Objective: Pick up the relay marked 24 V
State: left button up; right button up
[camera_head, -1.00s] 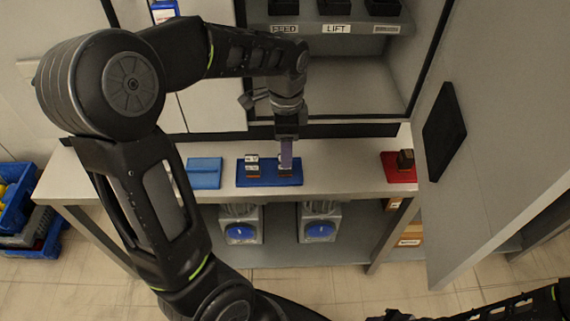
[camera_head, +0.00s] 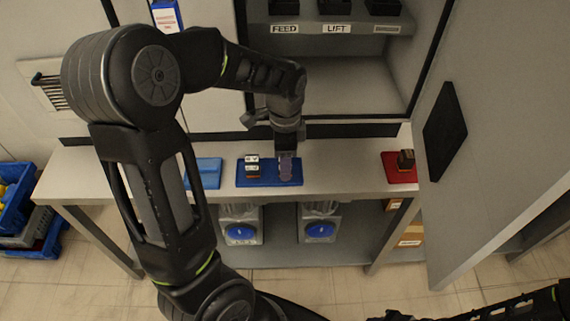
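A blue tray (camera_head: 241,179) lies on the bench below the open cabinet. A small relay (camera_head: 252,167) with white, black and orange parts stands on its left half; its marking is too small to read. My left gripper (camera_head: 287,174) points down over the tray's right half, to the right of that relay. Its fingers hide whatever is under or between them, and I cannot tell whether they are open or shut. A red tray (camera_head: 398,177) at the right end of the bench bears another dark brown part (camera_head: 406,159). My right gripper is not in view.
An empty-looking blue mat or tray (camera_head: 206,173) lies left of the blue tray. The cabinet shelf (camera_head: 340,28) with FEED and LIFT labels is above. The open grey door (camera_head: 490,150) stands at the right. Bench between blue and red trays is clear.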

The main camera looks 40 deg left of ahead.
pick_arm(q)
jog(key=shift+c, duration=0.2)
grip_shut()
dwell(0.5)
